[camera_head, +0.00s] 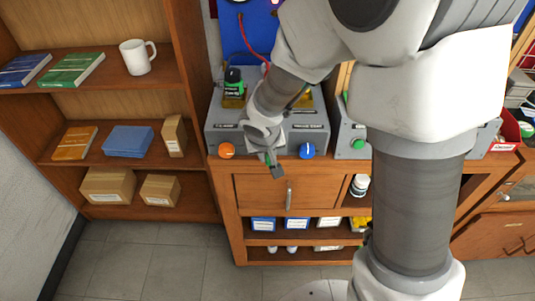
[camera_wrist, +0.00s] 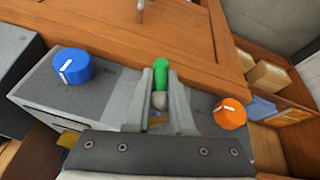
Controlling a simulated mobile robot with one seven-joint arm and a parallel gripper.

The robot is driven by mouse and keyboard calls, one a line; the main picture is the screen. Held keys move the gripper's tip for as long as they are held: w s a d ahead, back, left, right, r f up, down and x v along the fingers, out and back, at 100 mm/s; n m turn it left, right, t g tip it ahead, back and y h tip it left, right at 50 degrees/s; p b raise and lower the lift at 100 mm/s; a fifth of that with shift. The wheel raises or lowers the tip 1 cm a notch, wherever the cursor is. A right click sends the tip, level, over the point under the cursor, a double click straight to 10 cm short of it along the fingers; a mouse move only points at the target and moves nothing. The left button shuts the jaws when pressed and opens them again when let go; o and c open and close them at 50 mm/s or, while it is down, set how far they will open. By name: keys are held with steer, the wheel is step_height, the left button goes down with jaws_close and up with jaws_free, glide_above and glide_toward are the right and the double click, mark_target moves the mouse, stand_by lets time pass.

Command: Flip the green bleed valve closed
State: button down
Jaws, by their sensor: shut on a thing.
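The green bleed valve lever (camera_wrist: 161,70) shows in the wrist view between the fingertips of my gripper (camera_wrist: 160,88). Its green end sticks out past the fingers, toward the wooden drawer front. My gripper is shut on the lever. In the head view my gripper (camera_head: 272,160) is at the front edge of the grey regulator box (camera_head: 308,138), between the two knobs. A little green shows beside the fingers there. The valve's base is mostly hidden by my fingers in both views.
An orange knob (camera_head: 227,150) and a blue knob (camera_head: 307,150) flank my gripper on the box front. A wooden drawer (camera_head: 262,192) with a metal handle lies below. A shelf with books and a mug (camera_head: 138,57) is left.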

steer(key=shift+y, duration=0.6)
steer(key=shift+a+y+p, duration=0.2)
steer(key=shift+y+p, duration=0.1)
steer(key=shift+p, duration=0.1)
steer(key=c, duration=0.8)
jaws_free()
